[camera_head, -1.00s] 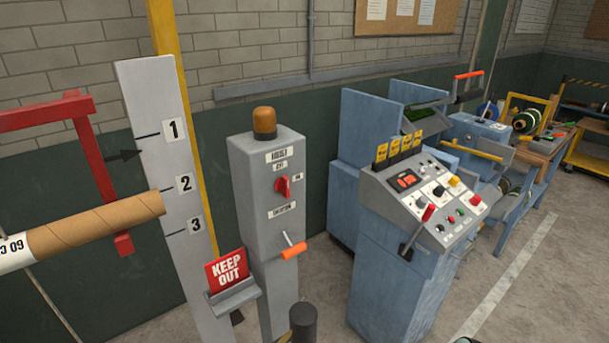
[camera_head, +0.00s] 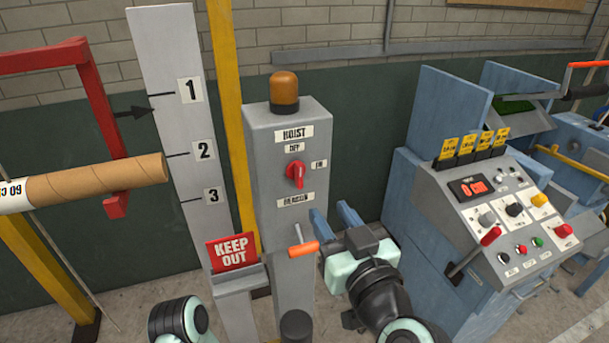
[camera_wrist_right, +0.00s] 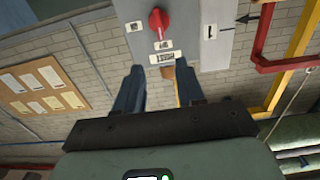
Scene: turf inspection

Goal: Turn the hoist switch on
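The hoist switch is a red rotary knob (camera_head: 296,173) on the front of a grey post box (camera_head: 262,180). Labels read HOIST and OFF above it, and one at its right seems to read ON. The knob's grip stands roughly upright, toward OFF. My right gripper (camera_head: 335,218) is below and right of the knob, fingers apart and empty. In the right wrist view, which is upside down, the knob (camera_wrist_right: 158,22) lies beyond the open fingertips (camera_wrist_right: 158,80), touching neither. A piece of my left arm shows at the bottom edge; its gripper is out of view.
An amber lamp (camera_head: 284,90) tops the box. An orange-handled lever (camera_head: 303,248) sits low on the post, close to my right gripper. A KEEP OUT sign (camera_head: 232,252) and numbered board (camera_head: 178,110) stand left. A blue control console (camera_head: 490,200) stands right.

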